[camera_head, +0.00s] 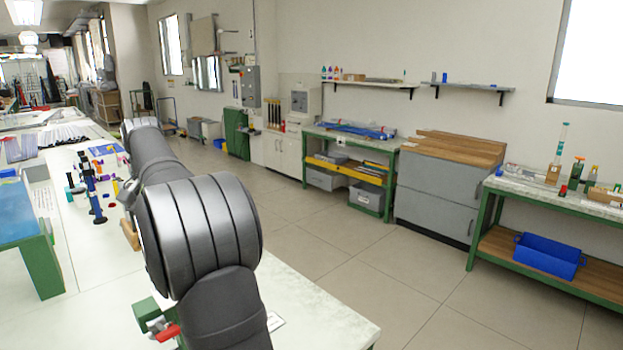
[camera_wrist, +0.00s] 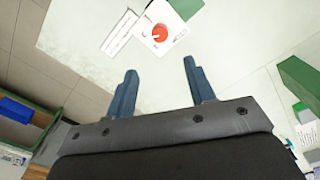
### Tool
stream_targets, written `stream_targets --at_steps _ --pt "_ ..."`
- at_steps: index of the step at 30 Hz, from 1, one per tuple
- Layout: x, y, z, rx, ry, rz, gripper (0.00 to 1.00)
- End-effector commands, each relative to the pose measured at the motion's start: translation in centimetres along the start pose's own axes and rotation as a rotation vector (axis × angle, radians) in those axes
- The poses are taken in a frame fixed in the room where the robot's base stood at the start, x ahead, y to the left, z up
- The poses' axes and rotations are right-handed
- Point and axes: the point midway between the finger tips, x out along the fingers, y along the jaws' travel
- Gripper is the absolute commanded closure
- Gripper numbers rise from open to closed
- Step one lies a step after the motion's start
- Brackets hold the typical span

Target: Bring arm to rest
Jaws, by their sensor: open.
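My gripper (camera_wrist: 158,90) shows in the wrist view with its two blue fingers spread apart. It is open, and nothing is between the fingers. The fingers point over the pale tabletop (camera_wrist: 232,55). In the head view my grey arm reaches across the left half of the picture, and the gripper itself cannot be made out there.
A white table (camera_head: 320,310) lies under my arm. A green block with a red-handled clamp (camera_head: 163,328) sits near its front. A red round knob (camera_wrist: 160,33) shows beyond the fingers. Small coloured parts (camera_head: 95,190) stand at left. Open floor (camera_head: 370,275) lies to the right.

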Motion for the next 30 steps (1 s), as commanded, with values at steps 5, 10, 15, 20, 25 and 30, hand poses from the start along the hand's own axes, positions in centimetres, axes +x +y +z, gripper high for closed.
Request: stream_targets --at_steps 5,10,15,20,25,30 --pt "3.8 0.0 0.1 0.0 -0.004 0.002 0.51" --pt "7.2 0.0 0.1 0.0 -0.004 0.001 0.51" --pt "10.4 0.0 0.1 0.0 -0.005 0.002 0.51" --pt "12.6 0.0 0.0 0.0 -0.002 0.001 0.51" --pt "13.8 0.0 0.0 0.0 -0.002 0.001 0.51" --pt "14.0 0.0 0.0 0.0 -0.001 0.0 0.51"
